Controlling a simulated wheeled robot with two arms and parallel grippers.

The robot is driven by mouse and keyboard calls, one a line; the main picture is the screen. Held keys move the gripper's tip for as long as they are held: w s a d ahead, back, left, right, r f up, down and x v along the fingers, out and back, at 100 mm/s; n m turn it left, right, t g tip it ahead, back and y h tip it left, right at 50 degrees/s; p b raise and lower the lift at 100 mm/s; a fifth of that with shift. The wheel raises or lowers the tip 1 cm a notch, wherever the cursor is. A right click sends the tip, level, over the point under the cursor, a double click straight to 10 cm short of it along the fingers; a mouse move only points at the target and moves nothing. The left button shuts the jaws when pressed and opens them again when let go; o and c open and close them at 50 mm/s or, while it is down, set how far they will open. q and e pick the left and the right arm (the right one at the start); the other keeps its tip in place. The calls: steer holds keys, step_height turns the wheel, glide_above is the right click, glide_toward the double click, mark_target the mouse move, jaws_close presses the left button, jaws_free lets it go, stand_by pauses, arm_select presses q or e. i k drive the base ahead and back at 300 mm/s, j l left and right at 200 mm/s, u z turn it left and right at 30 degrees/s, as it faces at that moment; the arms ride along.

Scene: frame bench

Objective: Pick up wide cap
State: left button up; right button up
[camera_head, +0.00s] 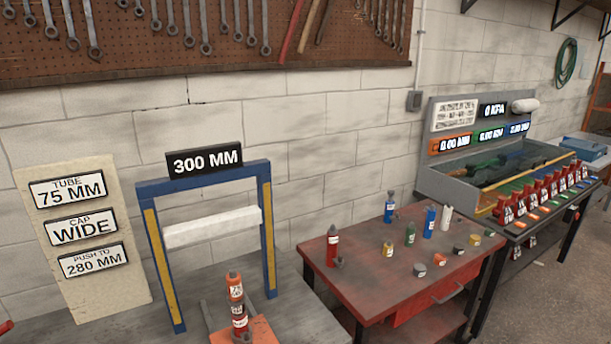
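Several small short pieces that look like caps stand on the red table (372,303). They include a yellow one (388,249), a dark grey one (420,270), a grey-and-orange one (440,259), a dark one (459,249), an orange-and-grey one (474,240) and a small one at the right (489,233). Their labels are too small to read, so I cannot tell which is the wide cap. A board (120,290) at left carries a sign reading "CAP WIDE" (82,230). Neither of my grippers shows.
Red (332,246), blue (429,222), green (410,233) and white (446,217) upright tubes share the red table. A blue frame (267,235) marked "300 MM" and an orange stacked column (236,290) stand on the grey bench. A grey console (440,185) is at right.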

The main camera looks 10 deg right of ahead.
mark_target(475, 239)
steer(key=z, duration=1.4)
steer(key=u, duration=1.5)
steer(key=z, duration=1.5)
steer(key=i+l+u, duration=0.15)
steer(key=i, duration=0.45)
steer(key=i+l+u, duration=0.2)
steer(key=i, duration=0.45)
steer(key=i+l+u, duration=0.15)
steer(key=i+l, duration=0.25)
steer(key=i, duration=0.15)
steer(key=i+l+u, duration=0.2)
steer(key=i+l, duration=0.2)
steer(key=i, duration=0.2)
